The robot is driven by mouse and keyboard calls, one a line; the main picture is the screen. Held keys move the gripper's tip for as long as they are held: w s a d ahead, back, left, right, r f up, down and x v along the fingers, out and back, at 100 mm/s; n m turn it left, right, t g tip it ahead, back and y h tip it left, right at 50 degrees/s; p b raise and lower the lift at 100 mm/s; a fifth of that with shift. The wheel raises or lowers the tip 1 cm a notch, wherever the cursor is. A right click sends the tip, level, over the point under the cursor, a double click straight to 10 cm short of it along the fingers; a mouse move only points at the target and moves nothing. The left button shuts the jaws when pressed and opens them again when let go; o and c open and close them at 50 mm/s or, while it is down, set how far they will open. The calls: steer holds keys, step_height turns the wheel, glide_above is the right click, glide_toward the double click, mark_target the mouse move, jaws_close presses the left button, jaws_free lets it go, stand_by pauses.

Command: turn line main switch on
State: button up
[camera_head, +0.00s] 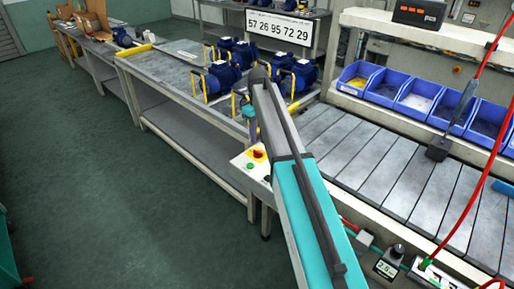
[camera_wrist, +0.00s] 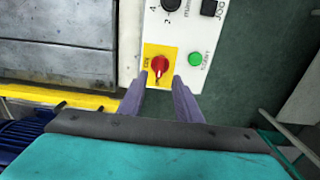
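The line main switch appears to be the red rotary knob (camera_wrist: 160,65) on a yellow plate, set on a white control panel (camera_wrist: 181,34). In the head view the red knob (camera_head: 258,154) shows on its yellow plate just left of my arm. My gripper (camera_wrist: 159,79) is open in the wrist view, with its two purple fingers apart. Its fingertips lie just below the knob in the picture, one to each side. I cannot tell the height gap or any contact. The small label beside the knob is too blurred to read.
A green button (camera_wrist: 196,59) sits right of the knob, and a black selector (camera_wrist: 171,5) is above. A grey workbench (camera_head: 165,75) carries several blue pumps (camera_head: 222,78). The conveyor (camera_head: 370,165) lies to the right, with blue bins (camera_head: 407,97) behind.

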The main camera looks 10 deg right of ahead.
mark_target(258, 151)
steer(key=shift+f+p, duration=0.6)
steer(key=shift+f, duration=3.05)
jaws_close()
